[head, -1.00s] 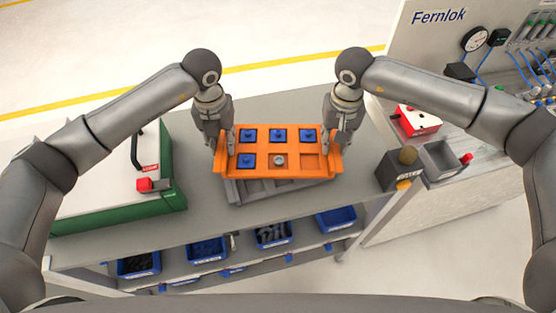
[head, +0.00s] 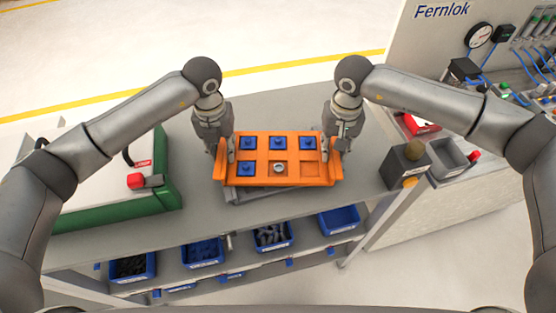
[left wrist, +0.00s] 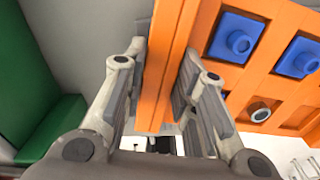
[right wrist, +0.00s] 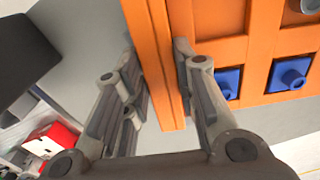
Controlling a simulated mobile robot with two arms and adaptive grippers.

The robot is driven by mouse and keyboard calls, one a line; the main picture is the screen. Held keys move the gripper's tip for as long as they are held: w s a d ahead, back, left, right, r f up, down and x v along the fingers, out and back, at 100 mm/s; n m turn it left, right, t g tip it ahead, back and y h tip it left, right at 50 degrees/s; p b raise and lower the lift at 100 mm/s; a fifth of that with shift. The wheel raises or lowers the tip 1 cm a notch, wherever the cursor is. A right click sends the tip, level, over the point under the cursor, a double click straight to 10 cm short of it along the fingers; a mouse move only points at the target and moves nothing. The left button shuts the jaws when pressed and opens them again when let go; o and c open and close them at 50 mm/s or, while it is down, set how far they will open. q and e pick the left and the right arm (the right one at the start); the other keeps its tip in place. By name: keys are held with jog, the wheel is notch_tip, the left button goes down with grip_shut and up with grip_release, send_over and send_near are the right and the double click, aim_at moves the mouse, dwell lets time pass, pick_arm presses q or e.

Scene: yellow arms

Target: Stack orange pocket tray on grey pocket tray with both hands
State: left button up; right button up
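The orange pocket tray (head: 263,155) is level over the grey pocket tray (head: 238,195). It holds several blue parts and one grey ring. Only a near strip of the grey tray shows, angled slightly to the orange one; I cannot tell if the two touch. My left gripper (head: 222,155) is shut on the orange tray's left end wall, one finger on each side, as the left wrist view (left wrist: 158,85) shows. My right gripper (head: 337,152) is shut on the right end wall in the same way, seen in the right wrist view (right wrist: 164,75).
A green and white case (head: 165,180) with a red-handled part stands left on the grey bench (head: 190,215). A dark box with a round knob (head: 405,165) stands close on the right. Blue bins (head: 203,252) sit on the shelf below. Bench behind the trays is clear.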

pick_arm(q)
jog(key=o, duration=0.4)
pick_arm(e)
jog(key=o, duration=0.4)
pick_arm(q)
jog(key=shift+o, duration=0.2)
pick_arm(e)
jog(key=shift+o, duration=0.2)
jog(key=shift+r, duration=0.3)
pick_arm(q)
notch_tip(320, 180, up, 12)
pick_arm(e)
notch_tip(320, 180, up, 11)
jog(key=shift+r, duration=0.2)
